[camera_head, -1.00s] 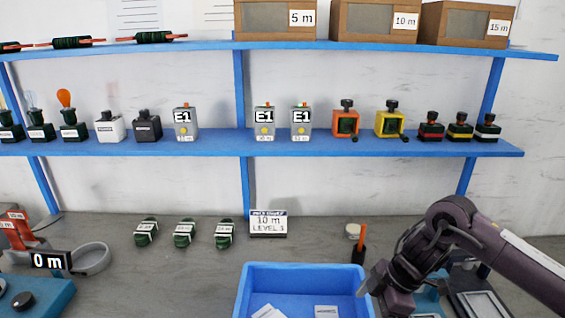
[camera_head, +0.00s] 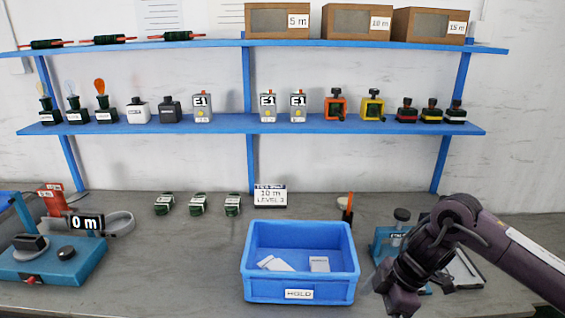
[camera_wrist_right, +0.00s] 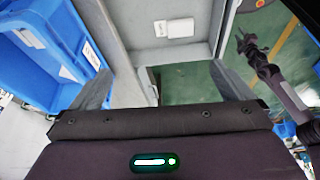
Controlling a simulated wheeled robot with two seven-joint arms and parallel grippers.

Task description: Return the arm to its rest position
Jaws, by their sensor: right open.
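My right arm enters the head view from the right, and its wrist end (camera_head: 398,292) hangs low, to the right of the blue bin. The fingertips are cut off or hidden there. In the right wrist view my right gripper (camera_wrist_right: 160,85) has its two fingers wide apart with nothing between them. A dark jointed arm (camera_wrist_right: 268,72) with a claw-like end shows at the right of the wrist view. It looks like my left arm, but its fingers are too small to judge. My left arm is not in the head view.
The blue bin (camera_head: 300,291) holds white pieces. A teal device (camera_head: 388,245) stands behind my right wrist. Another teal device (camera_head: 50,268) is at the left. Green coils (camera_head: 198,204) lie at the back. Blue shelves (camera_head: 230,125) hold parts. The front left-centre bench is clear.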

